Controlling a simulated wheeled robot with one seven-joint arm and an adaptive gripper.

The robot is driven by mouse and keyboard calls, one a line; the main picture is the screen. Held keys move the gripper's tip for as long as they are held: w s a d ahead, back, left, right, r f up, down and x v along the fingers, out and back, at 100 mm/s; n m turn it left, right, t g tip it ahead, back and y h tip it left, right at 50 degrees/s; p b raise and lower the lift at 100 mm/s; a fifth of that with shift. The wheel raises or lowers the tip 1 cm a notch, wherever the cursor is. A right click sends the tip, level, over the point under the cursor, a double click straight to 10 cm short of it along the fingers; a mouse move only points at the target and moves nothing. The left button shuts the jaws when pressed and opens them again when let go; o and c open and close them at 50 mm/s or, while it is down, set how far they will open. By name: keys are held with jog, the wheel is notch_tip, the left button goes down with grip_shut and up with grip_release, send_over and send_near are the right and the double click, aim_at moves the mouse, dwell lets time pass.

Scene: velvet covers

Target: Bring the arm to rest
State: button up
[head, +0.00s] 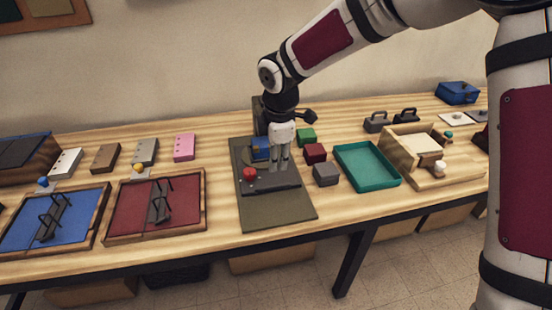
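My gripper (279,164) points down over the dark station (262,217) at the middle of the table. Its two fingers show side by side, with what looks like a narrow gap between them. I see nothing held in them. A blue block (260,153) is just left of and behind the fingers. A red ball-shaped knob (250,174) is at the left front of the fingers. Whether the fingertips touch the station cannot be told. My arm reaches in from the upper right.
Green (306,136), dark red (316,153) and grey (326,174) blocks stand close right of my gripper. Beyond is a teal tray (383,184) and a wooden box (440,181). Blue (85,230) and red trays (187,219) lie left. Free room is above the table.

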jog(key=s+d+r+m+t+h, duration=0.1)
jog(key=s+d+r+m+h, duration=0.1)
jog(key=s+d+r+m, duration=1.2)
jog(key=s+d+m, duration=0.3)
jog(key=s, duration=0.4)
jog(key=s+d+r+m+t+y, duration=0.1)
jog(key=s+d+m, duration=0.3)
jog(key=s, duration=0.5)
jog(key=shift+s+d+r, duration=0.15)
jog(key=shift+d, duration=0.5)
